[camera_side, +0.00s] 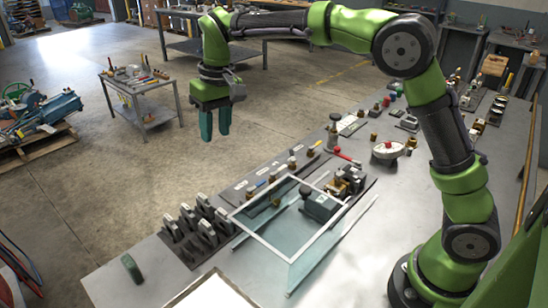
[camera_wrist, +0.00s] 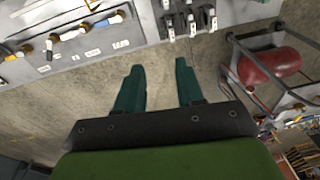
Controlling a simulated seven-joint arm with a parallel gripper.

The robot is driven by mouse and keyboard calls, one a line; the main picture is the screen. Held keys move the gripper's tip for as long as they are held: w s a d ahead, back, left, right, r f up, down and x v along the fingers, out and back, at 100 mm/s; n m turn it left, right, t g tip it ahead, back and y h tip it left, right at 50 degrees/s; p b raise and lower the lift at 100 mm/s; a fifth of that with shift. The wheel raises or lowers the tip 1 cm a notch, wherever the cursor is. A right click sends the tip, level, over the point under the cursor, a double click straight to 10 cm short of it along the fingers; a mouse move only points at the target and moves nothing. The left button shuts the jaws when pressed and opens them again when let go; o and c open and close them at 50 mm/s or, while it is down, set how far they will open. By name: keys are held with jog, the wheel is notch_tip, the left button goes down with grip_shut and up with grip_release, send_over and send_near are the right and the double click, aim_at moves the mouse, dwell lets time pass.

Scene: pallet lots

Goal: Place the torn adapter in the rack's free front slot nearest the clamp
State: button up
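My gripper (camera_side: 215,124) hangs fingers-down over the floor beyond the bench edge, empty and apart from everything. In the wrist view its two teal fingers (camera_wrist: 157,82) stand apart with bare floor between them. A dark rack (camera_side: 190,250) on the near-left of the bench holds several upright grey-and-white pieces. Part of the rack's row shows at the top of the wrist view (camera_wrist: 190,22). I cannot tell which piece is the torn adapter, which front slot is free, or which fixture is the clamp.
A labelled grey strip (camera_side: 245,188) with several brass-ended parts lies beside the rack. A white-framed clear panel (camera_side: 262,241) stands over the bench middle. A green block (camera_side: 131,268) sits at the near-left edge. A red cylinder in a metal frame (camera_wrist: 270,65) is at right in the wrist view.

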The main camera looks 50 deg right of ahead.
jog(key=s+d+r+m+t, duration=0.1)
jog(key=s+d+r, duration=0.1)
jog(key=s, duration=0.2)
jog(key=s+d+r+t+y, duration=0.1)
jog(key=s+d+r, duration=0.1)
jog(key=s, duration=0.3)
jog(key=s+d+r+m+t, duration=0.1)
jog(key=s+d+r, duration=0.1)
jog(key=s, duration=0.2)
jog(key=s+d+f+t, duration=0.1)
jog(key=s+f, duration=0.1)
jog(key=s, duration=0.4)
jog(key=s+d+f+m+t, duration=0.1)
jog(key=s+f+t, duration=0.1)
jog(key=s, duration=0.4)
jog(key=shift+s+d+f, duration=0.2)
jog(key=shift+s+f, duration=0.05)
jog(key=shift+f, duration=0.4)
